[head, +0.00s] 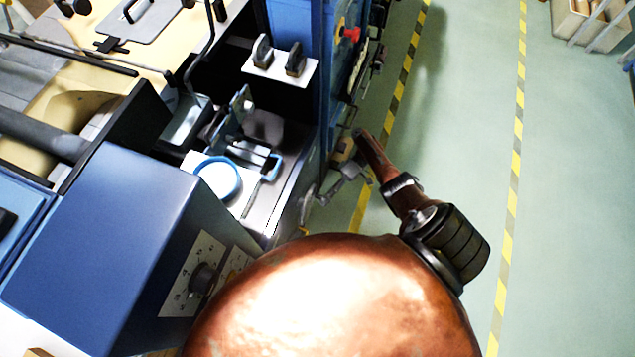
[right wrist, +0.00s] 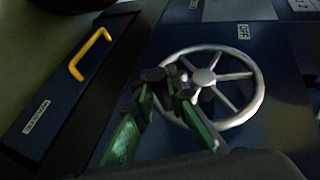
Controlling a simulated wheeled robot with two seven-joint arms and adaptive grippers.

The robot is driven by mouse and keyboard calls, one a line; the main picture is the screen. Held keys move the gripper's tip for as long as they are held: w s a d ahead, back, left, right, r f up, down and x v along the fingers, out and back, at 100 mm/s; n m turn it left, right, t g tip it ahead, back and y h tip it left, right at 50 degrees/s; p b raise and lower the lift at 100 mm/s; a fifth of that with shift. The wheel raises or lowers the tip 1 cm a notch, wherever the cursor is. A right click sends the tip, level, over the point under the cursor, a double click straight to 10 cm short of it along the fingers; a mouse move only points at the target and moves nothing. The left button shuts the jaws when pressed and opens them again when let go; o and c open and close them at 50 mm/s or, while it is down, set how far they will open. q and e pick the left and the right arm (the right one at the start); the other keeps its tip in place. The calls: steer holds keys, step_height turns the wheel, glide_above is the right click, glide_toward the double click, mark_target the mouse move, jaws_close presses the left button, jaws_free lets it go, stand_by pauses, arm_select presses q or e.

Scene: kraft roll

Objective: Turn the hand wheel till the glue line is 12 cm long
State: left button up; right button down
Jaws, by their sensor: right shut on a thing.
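The hand wheel (right wrist: 204,77) is a silver, spoked wheel on a dark blue panel in the right wrist view. In the head view, only a thin part of it shows edge-on beside the machine. My right gripper (right wrist: 167,84) has green fingers with dark tips, shut on the wheel at its left side. Whether they hold the rim or a knob on it is hidden by the fingertips. In the head view my right gripper (head: 328,192) is small, at the machine's right side. My left gripper is not in view. I cannot make out a glue line.
A blue control box (head: 95,235) with a dial fills the lower left. A light blue ring (head: 218,180) lies on a white plate inside the machine. A yellow handle (right wrist: 90,54) stands left of the wheel.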

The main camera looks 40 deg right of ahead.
steer(key=shift+s+a, duration=0.1)
steer(key=c, duration=1.9)
jaws_free()
steer(key=shift+r, duration=5)
steer(key=shift+c, duration=0.4)
